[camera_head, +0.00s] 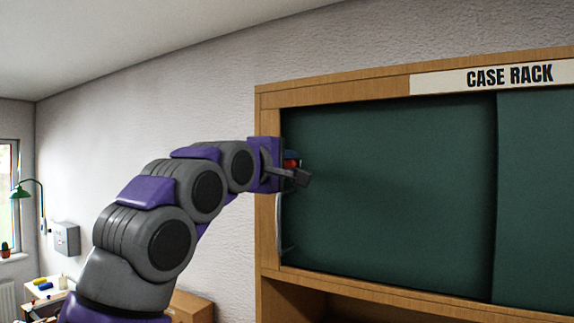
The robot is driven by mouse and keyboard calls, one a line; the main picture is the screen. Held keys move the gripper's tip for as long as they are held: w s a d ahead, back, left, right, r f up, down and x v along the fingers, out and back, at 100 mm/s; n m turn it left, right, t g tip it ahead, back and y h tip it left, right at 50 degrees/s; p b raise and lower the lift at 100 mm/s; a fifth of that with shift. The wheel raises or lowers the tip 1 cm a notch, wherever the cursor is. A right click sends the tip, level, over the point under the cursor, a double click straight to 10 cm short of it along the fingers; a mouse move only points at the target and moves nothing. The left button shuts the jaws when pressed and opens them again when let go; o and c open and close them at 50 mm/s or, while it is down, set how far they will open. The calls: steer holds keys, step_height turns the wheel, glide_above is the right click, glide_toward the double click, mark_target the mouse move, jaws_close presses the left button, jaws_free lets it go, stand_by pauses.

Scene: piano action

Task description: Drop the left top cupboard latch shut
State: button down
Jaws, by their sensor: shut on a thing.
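The cupboard (265,215) has a wooden frame and dark green door panels, and a sign reading "CASE RACK" (508,76) on its top rail. My gripper (296,168) is at the upper left edge of the left green panel (390,190), close to the frame's left post. It is shut on a small red thing (291,163), which I take to be the latch. Most of that thing is hidden by the fingers and wrist, so its angle cannot be told. A thin pale handle or rod (280,225) runs down the panel's left edge below my gripper.
A second green panel (536,190) is at the right, and an open shelf space is below the panels. At the lower left are a white table (45,291) with small items, a green lamp (24,190), a grey wall box (66,238) and a cardboard box (190,305).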

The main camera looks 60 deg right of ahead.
steer(key=shift+f, duration=0.1)
steer(key=c, duration=0.9)
jaws_free()
steer(key=shift+c, duration=0.2)
steer(key=shift+a, duration=0.1)
steer(key=s+a+b, duration=0.1)
steer(key=a+b, duration=0.1)
steer(key=a, duration=1.5)
steer(key=shift+a, duration=0.15)
steer(key=shift+s, duration=0.1)
